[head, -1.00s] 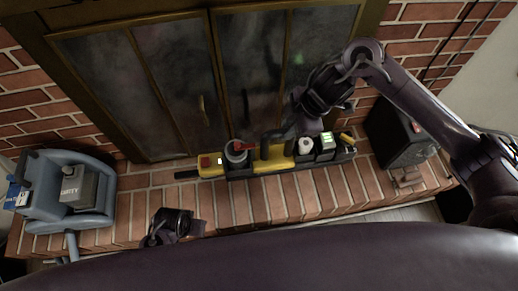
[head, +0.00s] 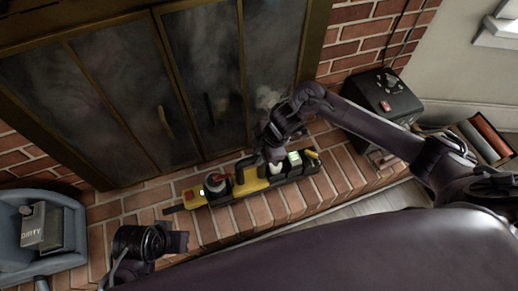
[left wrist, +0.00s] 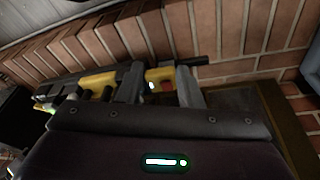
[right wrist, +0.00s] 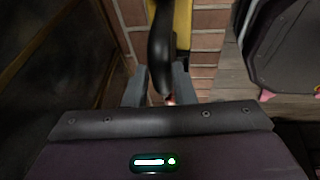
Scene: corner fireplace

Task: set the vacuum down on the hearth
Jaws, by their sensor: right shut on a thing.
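The vacuum is a long yellow-and-black body (head: 248,188) lying along the brick hearth (head: 215,232) in front of the dark glass fireplace doors. It has a dark handle and small parts along its top. My right gripper (head: 268,148) is at the handle, partly hidden by its own arm. In the right wrist view its fingers (right wrist: 158,90) are shut on the dark handle, with the yellow body (right wrist: 184,20) beyond. I cannot tell if the underside touches the brick. My left gripper (head: 178,243) is open and empty nearer me; the vacuum (left wrist: 95,80) shows beyond its fingers (left wrist: 162,88).
A blue machine with a tank marked DIRTY (head: 45,228) stands at the left end of the hearth. A black box with knobs (head: 385,105) stands at the right. The brick between is bare in front of the vacuum.

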